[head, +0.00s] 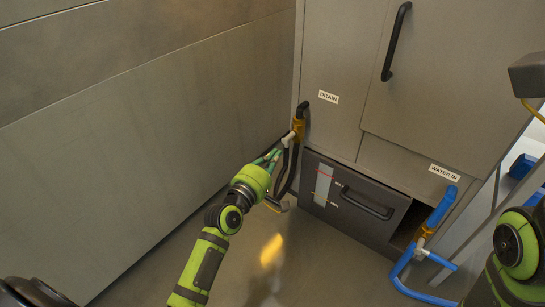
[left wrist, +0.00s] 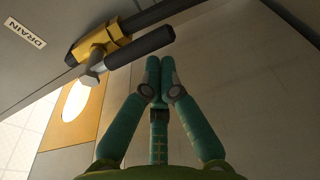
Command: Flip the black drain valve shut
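The drain valve's brass body (head: 298,128) sits on a black pipe at the cabinet's lower left corner, under the DRAIN label. In the left wrist view the brass body (left wrist: 105,38) carries a silver stem and a black lever (left wrist: 140,47). The lever lies roughly along the pipe. My left gripper (head: 277,153) is beside the valve in the head view. In the left wrist view its green fingertips (left wrist: 160,68) are together, with nothing seen between them, just below the lever's free end. I cannot tell whether they touch it.
The DRAIN label (head: 328,97) is on the cabinet. A dark drawer (head: 345,205) with a handle is low in front, partly open. A blue water-in hose (head: 405,268) with a brass valve is at right. A grey wall (head: 130,140) stands close at left.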

